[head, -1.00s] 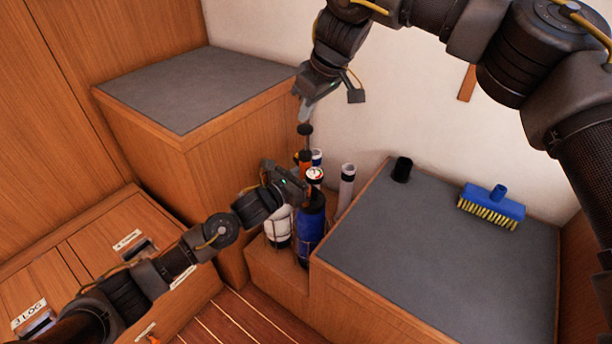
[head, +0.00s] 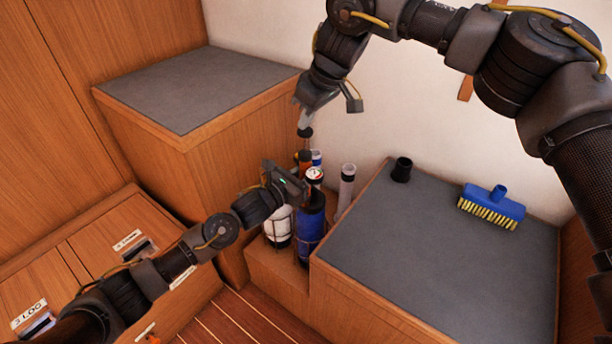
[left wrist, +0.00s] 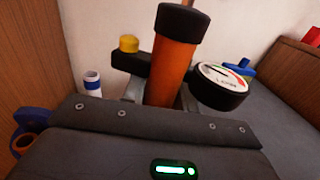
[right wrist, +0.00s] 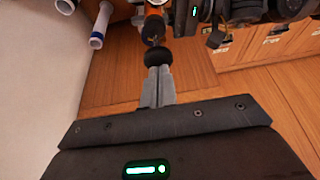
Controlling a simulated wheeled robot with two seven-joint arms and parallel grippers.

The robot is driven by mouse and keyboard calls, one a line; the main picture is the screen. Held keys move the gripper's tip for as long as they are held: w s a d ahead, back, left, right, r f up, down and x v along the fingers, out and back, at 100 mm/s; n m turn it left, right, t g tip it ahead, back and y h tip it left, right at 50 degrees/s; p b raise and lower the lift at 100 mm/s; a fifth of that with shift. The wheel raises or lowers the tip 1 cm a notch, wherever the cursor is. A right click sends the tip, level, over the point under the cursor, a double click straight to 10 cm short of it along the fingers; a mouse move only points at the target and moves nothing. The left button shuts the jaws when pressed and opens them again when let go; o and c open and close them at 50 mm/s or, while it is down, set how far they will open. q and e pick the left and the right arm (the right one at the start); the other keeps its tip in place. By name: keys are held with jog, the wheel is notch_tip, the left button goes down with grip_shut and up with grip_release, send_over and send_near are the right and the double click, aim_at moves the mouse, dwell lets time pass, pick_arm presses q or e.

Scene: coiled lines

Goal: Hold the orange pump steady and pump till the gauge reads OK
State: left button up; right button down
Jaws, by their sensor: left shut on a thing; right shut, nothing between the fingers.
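The orange pump (left wrist: 172,72) stands upright between my left gripper's fingers in the left wrist view, with a black cap on top. Its round gauge (left wrist: 222,80) faces up beside it; green and red show on the dial, but I cannot read the needle surely. My left gripper (head: 301,187) is shut on the pump body. The pump's black handle knob (right wrist: 158,56) is above the body. My right gripper (right wrist: 159,82) is shut and empty, its fingertips at the knob's top, seemingly touching it. In the head view, the right gripper (head: 305,122) is directly above the knob (head: 305,132).
A white bottle (head: 278,230) and a blue bottle (head: 311,228) stand in the low recess. A pale tube (head: 346,185) leans behind them. The grey counter (head: 430,270) at right holds a black cup (head: 401,170) and a blue brush (head: 492,202). A taller cabinet (head: 190,85) stands left.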

aim_at(309, 131)
jog(key=shift+f, duration=2.15)
jog(key=shift+r, duration=3.1)
jog(key=shift+r, duration=2.5)
pick_arm(q)
jog(key=o, duration=1.2)
jog(key=shift+c, duration=0.2)
